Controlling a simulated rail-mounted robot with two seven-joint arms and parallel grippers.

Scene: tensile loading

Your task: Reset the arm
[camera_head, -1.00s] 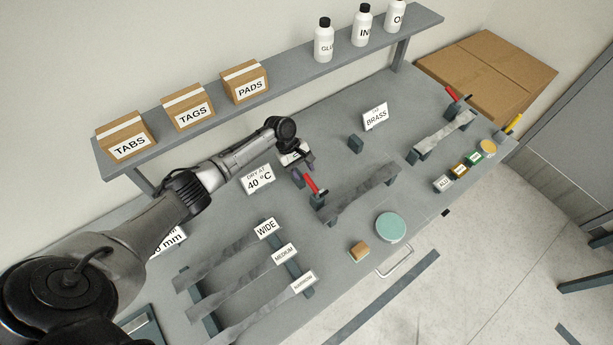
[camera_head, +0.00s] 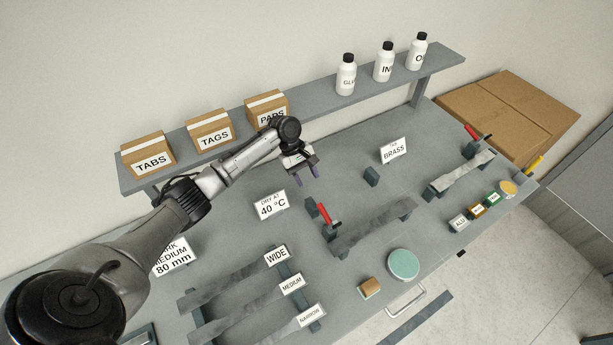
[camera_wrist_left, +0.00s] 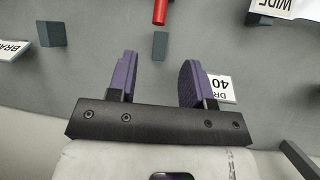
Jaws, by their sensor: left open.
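My left arm comes in from the left in the head view. Its gripper (camera_head: 306,179) hangs above the grey bench (camera_head: 345,185), between the "DRY AT 40 °C" sign (camera_head: 270,204) and the "BRASS" sign (camera_head: 394,151). In the left wrist view the two purple fingers (camera_wrist_left: 157,80) are apart with nothing between them. A red-handled clamp (camera_head: 325,214) stands on the bench in front of the gripper, at the end of a grey strip (camera_head: 372,226). The clamp's red handle also shows at the top of the left wrist view (camera_wrist_left: 160,12). My right gripper is out of view.
A shelf (camera_head: 310,109) behind holds boxes, including TABS (camera_head: 149,160), and white bottles (camera_head: 346,78). WIDE, MEDIUM and NARROW strips lie front left. A teal disc (camera_head: 403,264) and small block (camera_head: 370,287) sit near the front edge. A second strip (camera_head: 462,172) lies at right.

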